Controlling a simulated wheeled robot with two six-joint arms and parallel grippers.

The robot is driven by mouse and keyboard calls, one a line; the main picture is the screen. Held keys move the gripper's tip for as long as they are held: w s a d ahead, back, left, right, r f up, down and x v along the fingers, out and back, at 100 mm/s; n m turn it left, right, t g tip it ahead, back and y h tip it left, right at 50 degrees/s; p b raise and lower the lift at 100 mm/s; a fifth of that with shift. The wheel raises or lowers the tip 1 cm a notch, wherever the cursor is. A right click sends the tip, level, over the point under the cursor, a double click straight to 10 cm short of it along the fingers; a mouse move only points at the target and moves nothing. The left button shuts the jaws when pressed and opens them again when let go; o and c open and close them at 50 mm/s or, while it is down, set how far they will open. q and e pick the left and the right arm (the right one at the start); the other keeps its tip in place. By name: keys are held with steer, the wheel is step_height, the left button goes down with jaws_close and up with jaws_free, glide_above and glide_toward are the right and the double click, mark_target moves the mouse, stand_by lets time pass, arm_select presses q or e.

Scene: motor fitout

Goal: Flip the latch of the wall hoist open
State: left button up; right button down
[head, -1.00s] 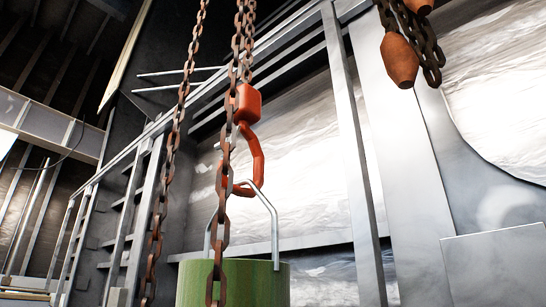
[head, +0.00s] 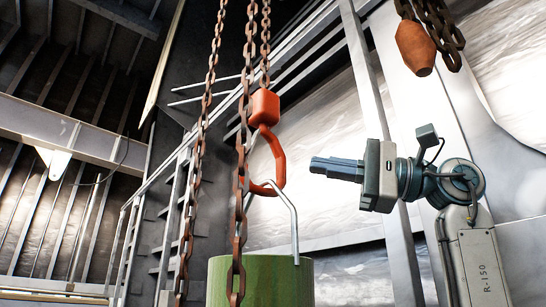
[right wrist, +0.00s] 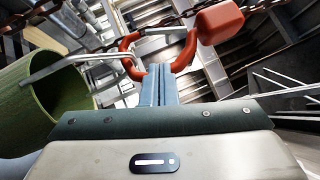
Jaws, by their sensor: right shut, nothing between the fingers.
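The wall hoist's orange-red hook (head: 272,160) hangs under its red block (head: 263,107) on a rusty chain. The wire handle (head: 288,212) of a green bucket (head: 262,283) hangs in the hook. My right gripper (head: 313,166) is shut and empty, pointing left, to the right of the hook in the head view. In the right wrist view its fingertips (right wrist: 158,70) appear just below the hook's open curve (right wrist: 185,55); I cannot tell whether they touch. A pale bar (right wrist: 165,31) crosses by the hook's mouth there; I cannot tell if it is the latch. My left gripper is not in view.
Long rusty chains (head: 203,130) hang left of and in front of the hook. A grey steel post (head: 385,150) and metal wall panels stand behind. A railing (head: 130,240) is at the left.

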mark_target(247, 148)
steer(key=p+x, duration=0.4)
steer(key=x, duration=0.6)
steer(key=shift+s, duration=0.15)
